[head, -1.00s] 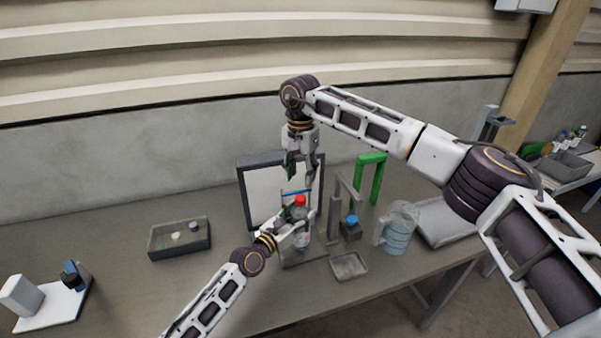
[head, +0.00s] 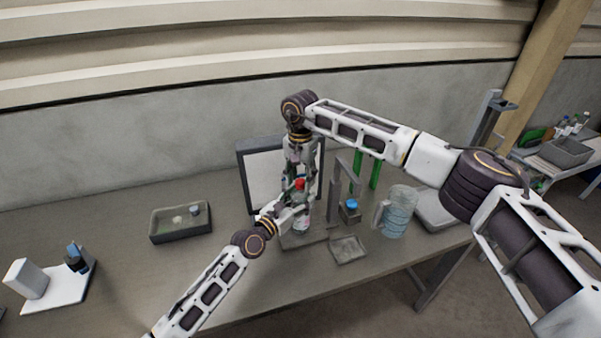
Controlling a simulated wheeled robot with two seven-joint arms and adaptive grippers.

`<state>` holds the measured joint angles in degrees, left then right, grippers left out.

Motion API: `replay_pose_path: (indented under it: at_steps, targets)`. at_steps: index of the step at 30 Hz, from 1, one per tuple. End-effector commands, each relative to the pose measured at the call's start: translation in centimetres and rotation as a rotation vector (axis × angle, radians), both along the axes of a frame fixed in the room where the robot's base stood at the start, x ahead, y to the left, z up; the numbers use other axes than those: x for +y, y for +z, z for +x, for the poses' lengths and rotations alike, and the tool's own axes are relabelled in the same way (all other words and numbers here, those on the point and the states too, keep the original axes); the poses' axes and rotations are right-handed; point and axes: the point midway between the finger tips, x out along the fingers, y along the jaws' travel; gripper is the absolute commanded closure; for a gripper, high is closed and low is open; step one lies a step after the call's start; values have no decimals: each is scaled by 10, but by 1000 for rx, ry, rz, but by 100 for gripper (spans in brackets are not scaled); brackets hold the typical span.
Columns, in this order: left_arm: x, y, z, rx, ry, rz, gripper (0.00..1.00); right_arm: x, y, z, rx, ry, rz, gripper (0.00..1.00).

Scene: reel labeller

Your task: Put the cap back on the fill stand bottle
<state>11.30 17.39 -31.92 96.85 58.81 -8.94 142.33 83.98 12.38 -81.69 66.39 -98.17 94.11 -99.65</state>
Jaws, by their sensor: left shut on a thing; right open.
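A clear bottle (head: 303,222) stands upright on the grey base of the fill stand (head: 335,205). A red cap (head: 299,183) shows at the top of the bottle; whether it is seated cannot be told at this size. My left gripper (head: 297,207) comes in from the left and is shut on the bottle's upper part, hiding some of it. My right gripper (head: 297,176) points down from above. It is open, its fingers close around the red cap; whether they touch it cannot be told.
A white framed panel (head: 262,180) stands behind. A dark tray (head: 180,238) with small caps is left.

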Motion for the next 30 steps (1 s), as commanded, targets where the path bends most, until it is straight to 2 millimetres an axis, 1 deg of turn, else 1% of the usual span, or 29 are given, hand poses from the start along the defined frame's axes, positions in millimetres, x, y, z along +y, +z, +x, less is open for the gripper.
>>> replay_pose_path:
  at_steps: [9,11,18,20,26,30]
  targets:
    - [0,1,0,-2,1,-1,100,0,-1,0,-1,0,0,56]
    - [0,1,0,-2,1,-1,100,0,-1,0,-1,0,0,62]
    - [0,1,0,-2,1,-1,100,0,-1,0,-1,0,0,93]
    - [0,1,0,-2,1,-1,100,0,-1,0,-1,0,0,100]
    - [0,1,0,-2,1,-1,100,0,-1,0,-1,-17,0,100]
    - [0,1,0,-2,1,-1,100,0,-1,0,-1,-83,0,100]
